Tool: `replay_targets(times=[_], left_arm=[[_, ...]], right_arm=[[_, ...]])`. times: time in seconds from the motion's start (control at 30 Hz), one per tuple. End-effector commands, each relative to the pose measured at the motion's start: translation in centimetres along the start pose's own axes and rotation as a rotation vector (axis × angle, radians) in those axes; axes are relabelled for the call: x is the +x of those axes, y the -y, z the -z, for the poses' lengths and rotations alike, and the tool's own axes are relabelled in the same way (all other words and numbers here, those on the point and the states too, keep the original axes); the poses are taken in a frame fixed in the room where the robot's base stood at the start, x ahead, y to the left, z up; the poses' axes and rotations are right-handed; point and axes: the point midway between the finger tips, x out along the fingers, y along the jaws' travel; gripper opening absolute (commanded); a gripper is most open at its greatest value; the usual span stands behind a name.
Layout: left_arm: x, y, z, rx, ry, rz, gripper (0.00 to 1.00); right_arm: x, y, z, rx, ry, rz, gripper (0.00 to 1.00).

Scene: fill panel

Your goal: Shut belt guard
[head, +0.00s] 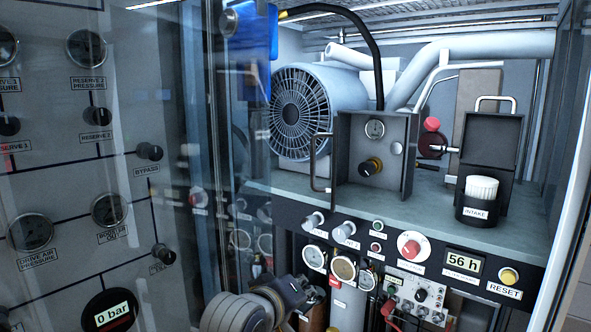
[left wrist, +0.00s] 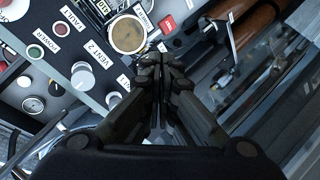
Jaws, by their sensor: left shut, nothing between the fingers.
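No part carries a readable belt guard label. A grey metal housing (head: 376,150) with a small gauge and a dark knob stands on the shelf in front of the round fan grille (head: 302,113). An upright bar handle (head: 313,163) stands at the housing's left side; I cannot tell whether it belongs to a swung-out cover. My left gripper (head: 300,292) is low in the head view, below and left of the housing, in front of the gauge panel. In the left wrist view its fingers (left wrist: 160,62) are shut and empty, near a round gauge (left wrist: 128,35). My right gripper is not in view.
A black intake box (head: 486,165) with a raised handled panel and white canister stands at right. The control panel (head: 395,240) with knobs and gauges runs below the shelf. A glass-like pane with a gauge board (head: 75,170) fills the left. A black hose (head: 350,22) arches above.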

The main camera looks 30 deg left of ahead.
Motion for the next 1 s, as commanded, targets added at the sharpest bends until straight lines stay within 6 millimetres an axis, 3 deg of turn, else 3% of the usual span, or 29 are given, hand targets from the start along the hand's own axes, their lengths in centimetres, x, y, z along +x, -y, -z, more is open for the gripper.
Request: replay_targets(times=[0.03,0.1,0.2,0.33,0.57,1.0], left_arm=[[-0.9,-2.5,3.1,-0.103,-0.054,-0.058,0.00],[-2.2,-5.1,6.6,-0.243,-0.106,-0.129,0.00],[-4.4,-8.1,10.7,-0.416,-0.156,-0.226,0.00],[-6.9,-10.4,14.3,-0.577,-0.188,-0.323,0.00],[-8.1,-11.8,16.6,-0.678,-0.199,-0.382,0.00],[-1.6,-13.9,18.8,-0.677,-0.197,-0.378,0.00]], right_arm=[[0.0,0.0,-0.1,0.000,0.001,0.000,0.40],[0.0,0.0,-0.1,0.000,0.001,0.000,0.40],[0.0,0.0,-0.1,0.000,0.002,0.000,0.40],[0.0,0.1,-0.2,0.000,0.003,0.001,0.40],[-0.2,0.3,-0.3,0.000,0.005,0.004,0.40],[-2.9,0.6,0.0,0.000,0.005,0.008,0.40]])
